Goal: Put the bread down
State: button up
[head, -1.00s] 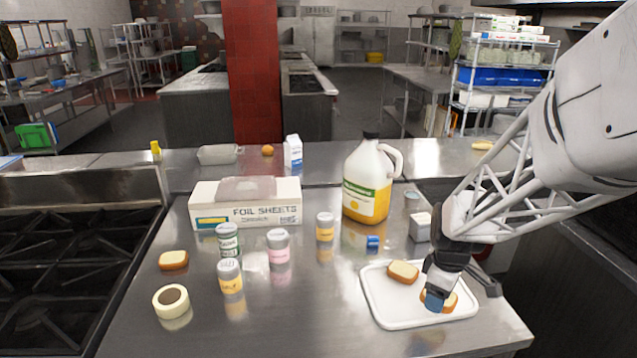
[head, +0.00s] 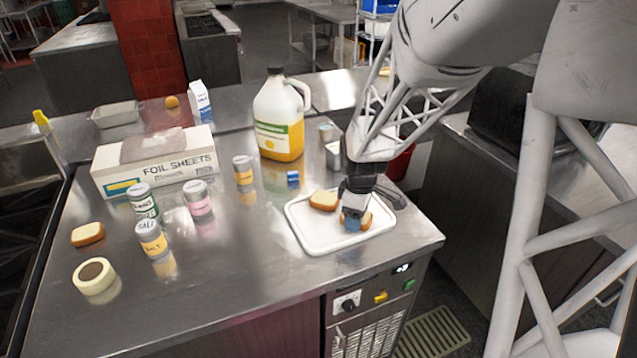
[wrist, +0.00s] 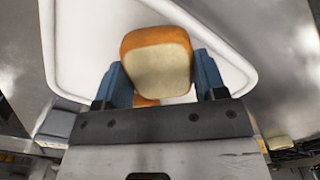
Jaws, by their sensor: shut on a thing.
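My gripper (head: 352,220) is over the right part of a white tray (head: 312,243) and points down. It is shut on a slice of bread (head: 366,221) with a brown crust. In the wrist view the held bread (wrist: 157,65) sits between the two blue fingers, with the tray (wrist: 82,45) behind it. I cannot tell whether the held bread touches the tray. A second bread slice (head: 323,201) lies on the tray, left of my gripper. A third slice (head: 88,234) lies on the steel counter at the far left.
Several jars, including a salt jar (head: 151,238), stand left of the tray. A foil sheets box (head: 155,165) and a large yellow jug (head: 279,120) stand behind. A tape roll (head: 95,276) lies at front left. The counter's front middle is clear.

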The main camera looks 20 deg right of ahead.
jog(key=shift+f, duration=0.45)
jog(key=shift+f, duration=0.1)
jog(key=o, duration=0.9)
notch_tip(320, 180, up, 12)
jog(key=shift+r, duration=0.1)
dwell(0.8)
jog(key=s+a+r+m+t, duration=0.1)
jog(key=s+a+r+m, duration=0.1)
jog(key=s+a, duration=0.3)
jog(key=s+a+r+m, duration=0.2)
jog(key=s+a+m, duration=0.2)
jog(key=s, duration=0.3)
jog(key=s+a+r+m+t, duration=0.1)
jog(key=s+a+r+m, duration=0.1)
jog(key=s+a, duration=0.4)
jog(key=shift+s+a+r+m+t, duration=0.3)
jog(key=shift+s+r+m, duration=0.05)
jog(key=shift+m, duration=0.25)
